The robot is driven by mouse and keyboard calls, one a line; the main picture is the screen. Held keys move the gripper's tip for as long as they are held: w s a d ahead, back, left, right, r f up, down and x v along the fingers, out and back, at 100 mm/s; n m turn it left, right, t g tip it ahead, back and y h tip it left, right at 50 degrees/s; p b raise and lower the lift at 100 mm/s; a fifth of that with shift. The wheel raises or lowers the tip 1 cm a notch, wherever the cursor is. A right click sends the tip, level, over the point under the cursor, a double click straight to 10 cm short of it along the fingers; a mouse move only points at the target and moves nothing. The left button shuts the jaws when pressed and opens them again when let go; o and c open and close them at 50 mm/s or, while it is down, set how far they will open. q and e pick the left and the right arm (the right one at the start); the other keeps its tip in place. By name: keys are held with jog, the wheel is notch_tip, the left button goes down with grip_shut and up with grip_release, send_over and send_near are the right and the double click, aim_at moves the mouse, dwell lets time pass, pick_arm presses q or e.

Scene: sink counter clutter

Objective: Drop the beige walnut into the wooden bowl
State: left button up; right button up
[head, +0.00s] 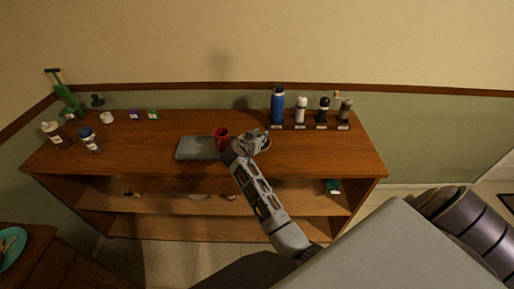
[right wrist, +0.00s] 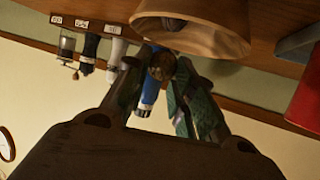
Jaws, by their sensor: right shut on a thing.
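The wooden bowl (head: 267,147) stands on the wooden counter, mostly hidden behind my right gripper in the head view. In the right wrist view the bowl (right wrist: 218,38) shows large at the top, just beyond the fingertips. My right gripper (head: 254,140) is at the bowl; its fingers also show in the right wrist view (right wrist: 160,78). They are shut on a small round brown thing, the walnut (right wrist: 161,66), which looks dark in shade. The walnut is close to the bowl's rim; I cannot tell whether it touches. My left gripper is not in view.
A red cup (head: 221,134) and a grey tray (head: 194,149) are left of the gripper. A blue bottle (head: 277,105) and several shakers stand on a rack (head: 312,126) behind. The right front of the counter (head: 335,155) is clear.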

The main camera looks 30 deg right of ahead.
jog(key=shift+f+b, duration=0.45)
jog(key=shift+f, duration=0.65)
jog(key=o, duration=0.8)
jog(key=shift+r, duration=0.2)
notch_tip(320, 180, up, 10)
jog(key=shift+f, duration=0.15)
dwell(0.5)
